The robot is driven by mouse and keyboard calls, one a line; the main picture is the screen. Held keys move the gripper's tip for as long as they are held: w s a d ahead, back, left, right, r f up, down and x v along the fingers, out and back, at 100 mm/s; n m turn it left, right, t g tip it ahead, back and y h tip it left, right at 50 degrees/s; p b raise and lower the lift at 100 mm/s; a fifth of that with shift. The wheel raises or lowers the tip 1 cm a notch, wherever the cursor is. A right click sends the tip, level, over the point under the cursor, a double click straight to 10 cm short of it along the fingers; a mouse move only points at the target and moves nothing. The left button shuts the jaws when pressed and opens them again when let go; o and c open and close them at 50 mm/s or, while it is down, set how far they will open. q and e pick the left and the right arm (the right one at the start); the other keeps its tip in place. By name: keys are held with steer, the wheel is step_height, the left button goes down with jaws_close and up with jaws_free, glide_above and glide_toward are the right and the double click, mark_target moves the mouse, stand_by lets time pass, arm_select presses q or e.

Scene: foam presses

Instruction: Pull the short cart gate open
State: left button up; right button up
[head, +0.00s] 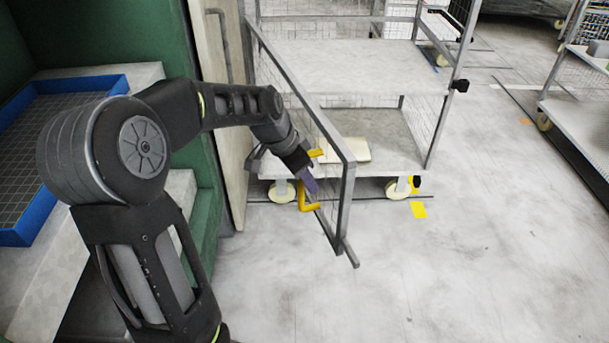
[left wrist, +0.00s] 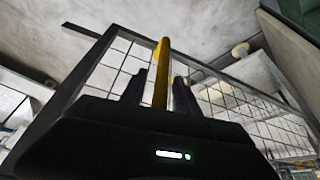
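The cart gate (head: 350,200) is a grey-framed wire mesh panel. In the head view it stands swung out from the cart's left post toward me, at an angle to the cart front. Its yellow handle (head: 303,197) is partly covered by my left gripper (head: 309,182). In the left wrist view the yellow handle (left wrist: 161,70) runs between the two dark fingers of my left gripper (left wrist: 160,88), with narrow gaps showing on both sides, so the fingers look open around it. Contact is hard to judge. My right gripper is out of view.
The cart (head: 370,68) has shelves, with a pale board (head: 345,150) on the lower one. A blue tray (head: 14,238) lies left, by green machinery (head: 110,35). Another cart (head: 580,115) stands at the right. The floor (head: 480,240) in front and right is clear, with yellow marks.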

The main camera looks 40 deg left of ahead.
arm_select(q)
jaws_close()
stand_by(1.4)
